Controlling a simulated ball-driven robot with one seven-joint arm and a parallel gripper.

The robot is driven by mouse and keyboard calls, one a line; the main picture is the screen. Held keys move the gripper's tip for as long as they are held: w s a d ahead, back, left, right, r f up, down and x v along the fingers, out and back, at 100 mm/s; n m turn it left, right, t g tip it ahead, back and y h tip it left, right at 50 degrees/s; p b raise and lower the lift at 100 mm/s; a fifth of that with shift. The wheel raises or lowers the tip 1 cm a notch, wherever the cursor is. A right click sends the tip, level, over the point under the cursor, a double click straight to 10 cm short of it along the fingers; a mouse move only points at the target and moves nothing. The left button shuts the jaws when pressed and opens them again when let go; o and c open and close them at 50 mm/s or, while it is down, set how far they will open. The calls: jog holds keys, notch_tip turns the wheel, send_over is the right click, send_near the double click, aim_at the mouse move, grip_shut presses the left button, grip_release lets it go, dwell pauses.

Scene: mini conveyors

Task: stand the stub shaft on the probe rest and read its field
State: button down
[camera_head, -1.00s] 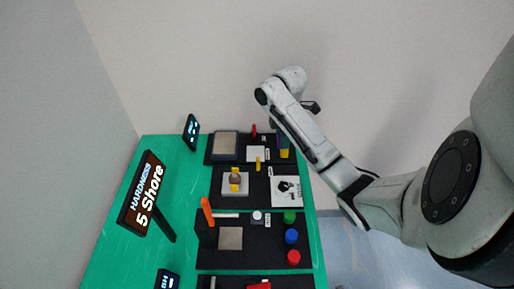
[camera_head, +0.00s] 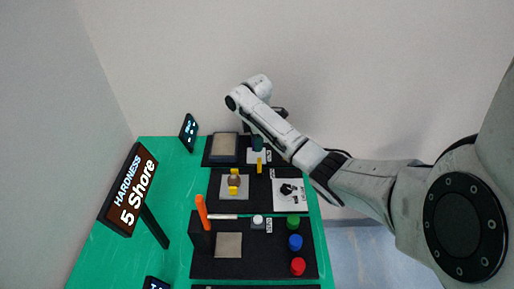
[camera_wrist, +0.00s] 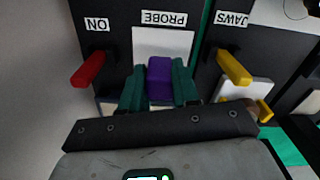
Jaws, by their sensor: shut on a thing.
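The stub shaft appears as a purple block (camera_wrist: 159,78) in the wrist view. My gripper (camera_wrist: 160,84), with its dark green fingers, is shut on it from both sides. The probe rest is the white plate (camera_wrist: 163,44) marked PROBE, just beyond the shaft in that view. I cannot tell whether the shaft touches the plate. In the head view my gripper (camera_head: 257,143) is over the white probe plate (camera_head: 255,157), and the shaft is hidden there. A small dark display (camera_head: 189,132) with cyan marks stands at the back left, too small to read.
In the wrist view a red lever (camera_wrist: 90,69) marked ON is left of the probe plate and a yellow lever (camera_wrist: 234,67) marked JAWS right. A grey pad (camera_head: 225,147) lies left of my gripper. A hardness sign (camera_head: 128,190) reads 5 Shore.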

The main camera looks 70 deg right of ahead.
jog(key=shift+f, duration=1.4)
jog(key=shift+f, duration=0.15)
jog(key=c, duration=0.8)
grip_release()
notch_tip(320, 180, up, 12)
jog(key=shift+r, duration=0.2)
